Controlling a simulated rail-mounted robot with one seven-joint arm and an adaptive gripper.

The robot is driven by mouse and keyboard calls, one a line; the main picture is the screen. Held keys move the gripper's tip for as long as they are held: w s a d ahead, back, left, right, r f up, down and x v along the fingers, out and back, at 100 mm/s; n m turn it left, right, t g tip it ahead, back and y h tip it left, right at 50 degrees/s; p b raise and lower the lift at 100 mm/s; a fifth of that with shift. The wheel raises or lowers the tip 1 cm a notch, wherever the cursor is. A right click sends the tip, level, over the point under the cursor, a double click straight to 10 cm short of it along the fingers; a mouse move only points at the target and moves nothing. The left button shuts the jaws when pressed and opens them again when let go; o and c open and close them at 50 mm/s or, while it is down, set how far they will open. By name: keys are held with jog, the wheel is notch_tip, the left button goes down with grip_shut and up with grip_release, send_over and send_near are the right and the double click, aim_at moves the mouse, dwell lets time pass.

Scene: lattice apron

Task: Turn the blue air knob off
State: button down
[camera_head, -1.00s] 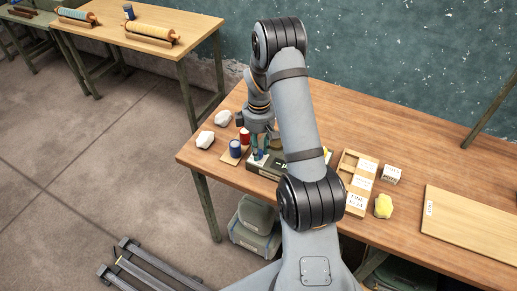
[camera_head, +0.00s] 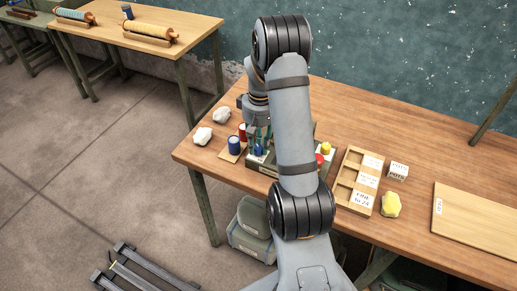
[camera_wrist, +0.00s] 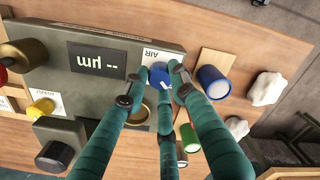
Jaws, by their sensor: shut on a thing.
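The blue air knob (camera_wrist: 160,77) sits on a grey panel box (camera_wrist: 110,40), beside an upside-down "AIR" label (camera_wrist: 150,56) in the wrist view. My gripper (camera_wrist: 158,86) has teal fingers and is shut on the blue knob. The fingertips cover parts of it, and its pointer direction is hard to read. In the head view, the blue knob (camera_head: 259,150) shows below my gripper (camera_head: 258,136) at the panel's left end. My arm hides much of the panel (camera_head: 262,165) there. The panel's dark display (camera_wrist: 97,60) reads "-- µm", upside down in the wrist view.
White lumps (camera_wrist: 265,88) lie beyond. A wooden tray (camera_head: 347,172) stands right of the panel.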

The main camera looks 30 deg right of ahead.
aim_at(259, 148)
jog(key=m+b, duration=0.3)
jog(key=m, duration=0.2)
jog(key=shift+f+m, duration=0.15)
jog(key=shift+m, duration=0.15)
jog(key=shift+m+b, duration=1.05)
jog(key=shift+m, duration=0.65)
jog(key=shift+a, duration=0.1)
jog(key=c, duration=1.5)
grip_release()
jog(key=shift+o, duration=0.5)
jog(key=shift+r, duration=0.25)
notch_tip(259, 148, up, 12)
jog(key=shift+s, duration=0.15)
